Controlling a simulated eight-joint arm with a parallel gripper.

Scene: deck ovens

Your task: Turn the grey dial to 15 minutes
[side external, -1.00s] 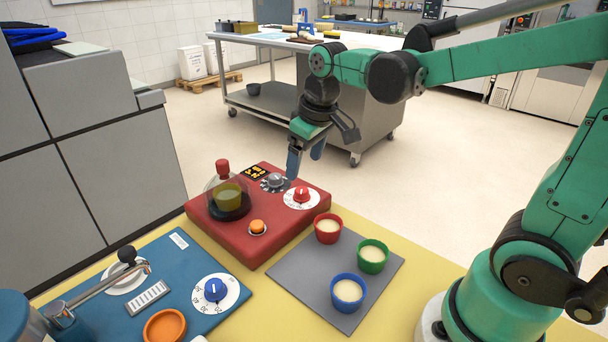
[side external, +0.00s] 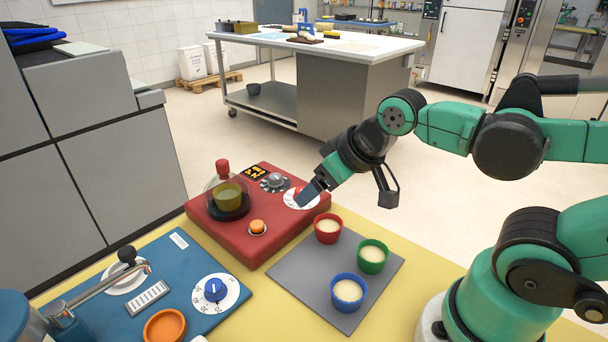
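The grey dial (side external: 273,182) sits on a dark round scale near the far edge of the red panel (side external: 275,236). Its setting is too small to read. A red dial (side external: 299,192) on a white scale is to its right. My gripper (side external: 306,196) comes down tilted from the right, with its blue-grey fingers in front of the red dial and partly hiding it. I cannot tell whether the fingers touch that dial, or whether they are apart or closed. The gripper is apart from the grey dial in the picture.
The red panel also bears a small display (side external: 257,172), an orange button (side external: 257,227) and a clear dome (side external: 226,190) with a red knob. Red (side external: 328,239), green (side external: 383,268) and blue (side external: 362,303) cups stand on a grey mat (side external: 290,278). A blue panel (side external: 205,318) has a blue dial (side external: 215,290).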

